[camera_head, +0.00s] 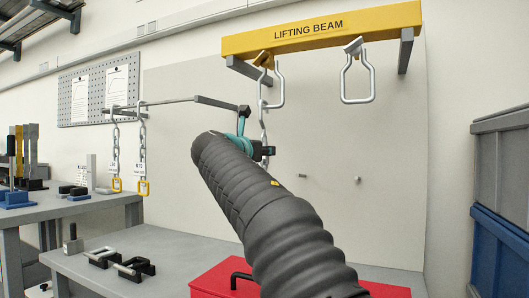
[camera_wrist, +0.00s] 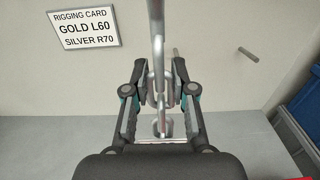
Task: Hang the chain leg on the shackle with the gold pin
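The left shackle (camera_head: 280,85) hangs under the yellow lifting beam, and its pin (camera_head: 263,58) looks gold. The right shackle (camera_head: 371,78) has a silver pin (camera_head: 353,45). My gripper (camera_head: 266,151) is below the left shackle, partly hidden behind my arm. A silver chain leg (camera_head: 263,122) rises from it, its long top link beside the shackle's left side; I cannot tell whether they are linked. In the wrist view my gripper (camera_wrist: 162,97) has its fingers closed around a link of the chain leg (camera_wrist: 157,38). The chain's lower end is mostly hidden.
The yellow beam (camera_head: 320,31) is overhead. Two other tagged chains (camera_head: 115,145) with yellow ends hang from a rack bar at left. A rigging card (camera_wrist: 85,29) reads gold L60, silver R70. A red box (camera_head: 215,279) stands below; blue and grey bins (camera_head: 500,240) are at right.

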